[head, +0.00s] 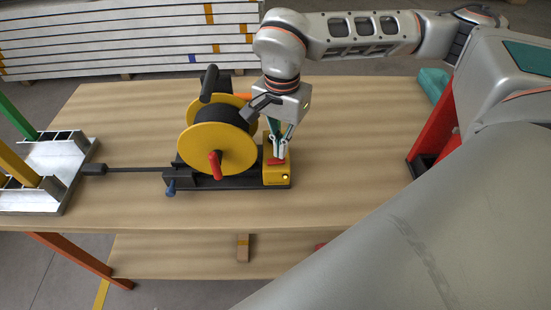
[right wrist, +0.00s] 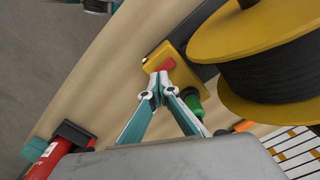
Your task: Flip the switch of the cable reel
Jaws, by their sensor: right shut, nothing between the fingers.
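The cable reel (head: 225,148) stands on the wooden table, with yellow flanges, dark cable and a red crank handle. A yellow switch box (head: 277,178) sits at the right end of its dark base. The red switch (head: 276,161) is on top of the box. In the right wrist view the red switch (right wrist: 167,65) shows just past the fingertips, on the yellow box (right wrist: 158,54). My right gripper (head: 279,154) is shut and empty, pointing down at the switch. It also shows in the right wrist view (right wrist: 158,82). I cannot tell whether the fingertips touch the switch. My left gripper is not in view.
A dark cable with a plug (head: 95,169) runs left from the reel to a pale metal rack (head: 45,190). A red extinguisher-like object (head: 433,132) stands on the table's right. A green part (right wrist: 191,104) shows beside the box. The table front is clear.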

